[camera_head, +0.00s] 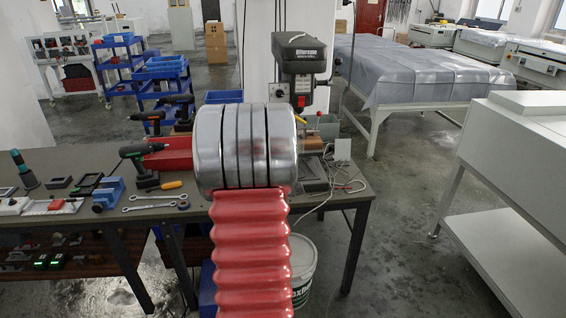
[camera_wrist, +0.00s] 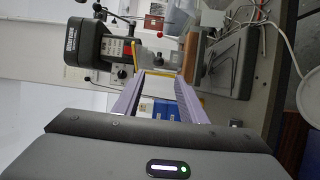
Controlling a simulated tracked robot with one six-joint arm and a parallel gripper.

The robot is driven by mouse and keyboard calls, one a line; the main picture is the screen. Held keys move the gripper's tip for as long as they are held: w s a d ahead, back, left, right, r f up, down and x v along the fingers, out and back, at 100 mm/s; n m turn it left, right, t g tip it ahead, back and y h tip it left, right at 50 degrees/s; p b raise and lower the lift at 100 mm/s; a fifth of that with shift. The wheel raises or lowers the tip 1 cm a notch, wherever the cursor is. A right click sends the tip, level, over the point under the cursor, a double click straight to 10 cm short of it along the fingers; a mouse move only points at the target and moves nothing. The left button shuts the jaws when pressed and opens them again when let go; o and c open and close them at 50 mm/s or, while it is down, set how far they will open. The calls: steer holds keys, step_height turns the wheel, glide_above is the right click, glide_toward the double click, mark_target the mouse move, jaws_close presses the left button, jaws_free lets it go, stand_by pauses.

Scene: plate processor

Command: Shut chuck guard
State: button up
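The drill press (camera_head: 302,60) stands at the far end of the workbench, with a dark green head. It also shows in the wrist view, turned on its side (camera_wrist: 88,45). A thin yellow part (camera_wrist: 135,58), which looks like the chuck guard's edge, lies by the left finger's tip. I cannot tell whether they touch or how far the guard is swung. In the head view a bit of yellow (camera_head: 300,119) shows beside my arm. My gripper (camera_wrist: 160,74) is open, its two lilac fingers apart and pointing at the press, with nothing visibly held. My arm hides the gripper in the head view.
Cordless drills (camera_head: 140,160), wrenches (camera_head: 155,202) and a red case (camera_head: 168,153) lie on the bench (camera_head: 100,228) to the left. Loose white cables (camera_head: 345,185) lie right of the press. A white bucket (camera_head: 302,268) stands below.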

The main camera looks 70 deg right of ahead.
steer(key=shift+s+a, duration=0.1)
steer(key=shift+a, duration=1.5)
steer(key=shift+c, duration=0.2)
